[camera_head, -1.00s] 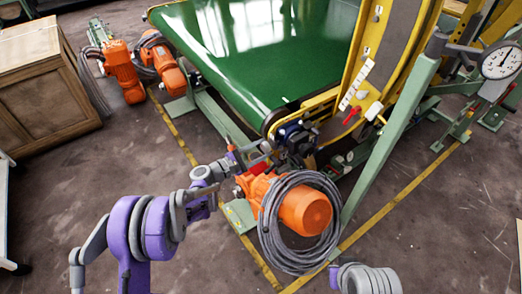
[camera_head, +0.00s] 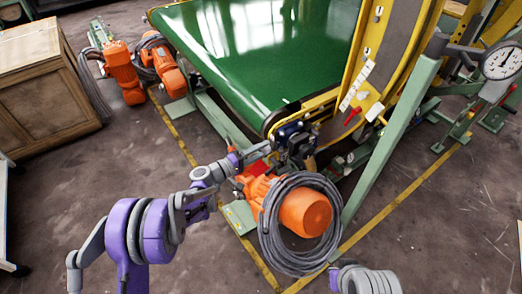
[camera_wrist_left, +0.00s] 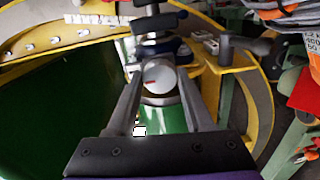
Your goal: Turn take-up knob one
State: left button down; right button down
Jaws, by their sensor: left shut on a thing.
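A round pale grey knob (camera_wrist_left: 158,76) with a small red mark shows in the left wrist view, between the two fingers of my left gripper (camera_wrist_left: 159,88). The fingers are shut on it from both sides. Dark fittings stand just beyond it. In the head view my left gripper (camera_head: 262,150) reaches in from the left to the dark blue block (camera_head: 291,134) at the belt's near corner. The knob itself is too small and covered to make out there. My right gripper is out of view; only a grey part of my right arm shows at the bottom.
The green belt (camera_head: 255,50) lies behind the block. An orange motor (camera_head: 305,213) with a coiled grey cable (camera_head: 268,240) sits close below my left wrist. A green post (camera_head: 390,130) and a dial gauge (camera_head: 502,62) stand to the right.

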pick_arm(q)
jog(key=m, duration=0.6)
jog(key=shift+m, duration=0.3)
dwell(0.4)
jog(key=shift+c, duration=1.4)
grip_release()
jog(key=v, duration=1.1)
jog(key=shift+p, duration=0.45)
jog(key=shift+d, duration=0.1)
